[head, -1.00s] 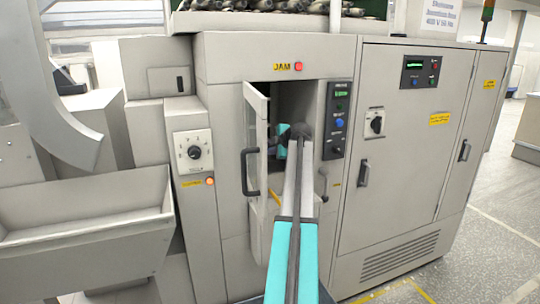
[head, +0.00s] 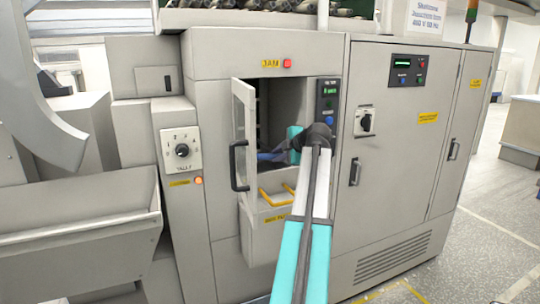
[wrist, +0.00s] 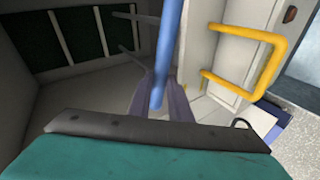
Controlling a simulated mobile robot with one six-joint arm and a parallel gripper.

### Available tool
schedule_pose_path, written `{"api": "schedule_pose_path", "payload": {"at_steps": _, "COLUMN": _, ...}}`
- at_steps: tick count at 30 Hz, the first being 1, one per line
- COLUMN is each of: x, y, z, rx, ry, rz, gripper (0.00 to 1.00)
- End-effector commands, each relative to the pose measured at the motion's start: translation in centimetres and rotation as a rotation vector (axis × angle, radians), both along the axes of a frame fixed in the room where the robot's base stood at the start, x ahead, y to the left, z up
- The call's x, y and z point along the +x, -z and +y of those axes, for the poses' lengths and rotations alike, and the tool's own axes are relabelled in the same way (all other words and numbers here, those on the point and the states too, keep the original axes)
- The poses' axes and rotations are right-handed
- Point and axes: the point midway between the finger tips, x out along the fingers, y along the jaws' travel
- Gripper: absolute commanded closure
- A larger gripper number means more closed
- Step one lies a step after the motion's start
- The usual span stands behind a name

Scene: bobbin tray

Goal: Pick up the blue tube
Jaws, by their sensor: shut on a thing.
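The blue tube (wrist: 166,50) runs from the top edge of the wrist view down to the middle. Its near end lies between the fingers of my gripper (wrist: 163,100), which are shut on it. In the head view my gripper (head: 272,156) is at the open hatch of the grey machine, small and partly hidden by my wrist. The tube cannot be told clearly from the fingers there.
The hatch door (head: 243,135) stands open on the left of the opening. Yellow handles (head: 276,197) sit just below my gripper, and one shows close on the right in the wrist view (wrist: 270,60). A control panel (head: 328,103) borders the opening's right side.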

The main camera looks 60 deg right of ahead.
Motion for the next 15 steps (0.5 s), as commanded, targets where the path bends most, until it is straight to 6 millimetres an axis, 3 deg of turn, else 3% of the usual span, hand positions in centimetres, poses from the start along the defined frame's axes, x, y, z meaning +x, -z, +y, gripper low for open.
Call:
{"api": "schedule_pose_path", "payload": {"at_steps": 6, "x": -3.0, "y": 0.1, "z": 1.5, "rx": -0.001, "ry": 0.002, "rz": -0.002, "gripper": 1.0}}
{"api": "schedule_pose_path", "payload": {"at_steps": 15, "x": -4.1, "y": -0.1, "z": 2.0, "rx": 0.0, "ry": -0.001, "rz": -0.001, "gripper": 1.0}}
